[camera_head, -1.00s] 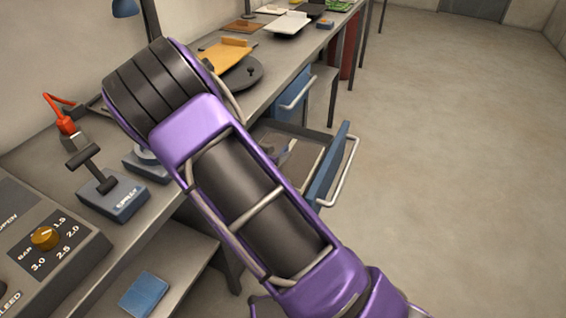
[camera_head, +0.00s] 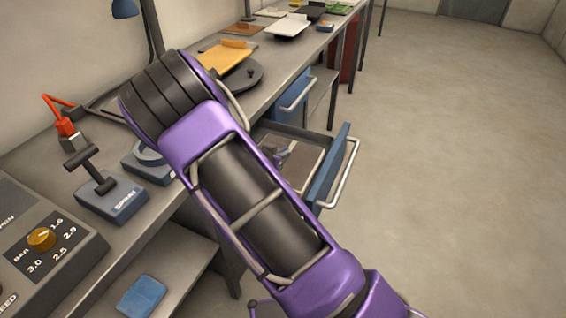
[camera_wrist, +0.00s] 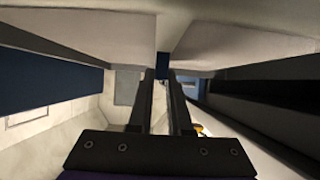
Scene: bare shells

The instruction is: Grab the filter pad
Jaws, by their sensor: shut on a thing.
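My gripper shows in the wrist view (camera_wrist: 162,76), its two dark fingers close together. It is shut on a narrow dark blue part (camera_wrist: 162,42) between the fingertips, which I take for the filter pad's grip. Pale grey surfaces spread to both sides of it; whether they belong to the pad is not clear. In the head view my purple arm hides the gripper and most of what lies below it. The arm reaches over an open drawer with a blue front (camera_head: 332,172), where a pale flat thing (camera_head: 303,160) partly shows.
The bench holds a grey control box (camera_head: 45,245), a blue-grey stand (camera_head: 112,205), an orange board on a dark disc (camera_head: 250,74) and several trays farther back. A blue block (camera_head: 141,297) lies on the lower shelf. The floor at right is clear.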

